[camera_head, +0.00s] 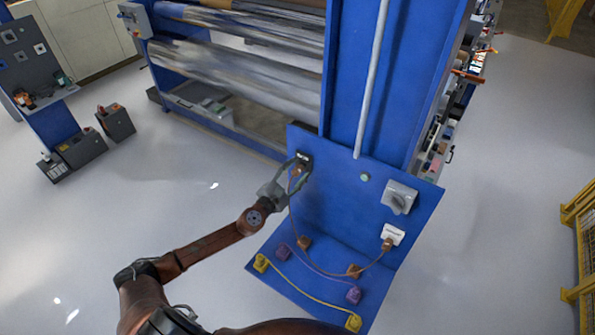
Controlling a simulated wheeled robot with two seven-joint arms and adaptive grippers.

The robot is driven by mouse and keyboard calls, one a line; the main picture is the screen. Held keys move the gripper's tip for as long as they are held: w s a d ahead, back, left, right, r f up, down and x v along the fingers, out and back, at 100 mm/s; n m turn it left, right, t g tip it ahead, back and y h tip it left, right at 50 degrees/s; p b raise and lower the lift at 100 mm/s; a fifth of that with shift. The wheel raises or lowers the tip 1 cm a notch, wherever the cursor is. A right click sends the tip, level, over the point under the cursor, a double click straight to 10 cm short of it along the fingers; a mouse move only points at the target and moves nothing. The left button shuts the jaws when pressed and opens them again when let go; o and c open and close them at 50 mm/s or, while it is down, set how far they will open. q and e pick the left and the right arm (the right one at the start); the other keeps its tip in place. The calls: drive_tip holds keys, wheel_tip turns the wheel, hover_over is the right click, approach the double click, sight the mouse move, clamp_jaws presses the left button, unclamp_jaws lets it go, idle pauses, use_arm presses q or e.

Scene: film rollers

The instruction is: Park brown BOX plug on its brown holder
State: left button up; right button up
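My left gripper (301,163) reaches the upper left of the blue upright panel. Its fingers are around a dark box socket (305,157) with a small brown plug (296,172) there. I cannot tell whether they grip the plug. A brown cable (291,212) hangs below the gripper. Another brown plug (387,244) sits at the white socket (393,234) on the right of the panel. Two brown holders stand on the blue base plate, one at left (304,242) and one at right (353,271); the small size hides their detail. My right gripper is out of view.
Yellow pieces with a yellow cable (305,294) and purple pieces (353,295) lie on the base plate (290,293). A grey switch box (399,197) juts from the panel. Machine rollers (235,75) stand behind; yellow fencing (580,225) is at right.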

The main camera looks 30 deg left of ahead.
use_arm(q)
drive_tip(key=shift+o, duration=1.2)
drive_tip(key=s+a, duration=0.1)
drive_tip(key=s, duration=1.1)
drive_tip(key=shift+f, duration=0.1)
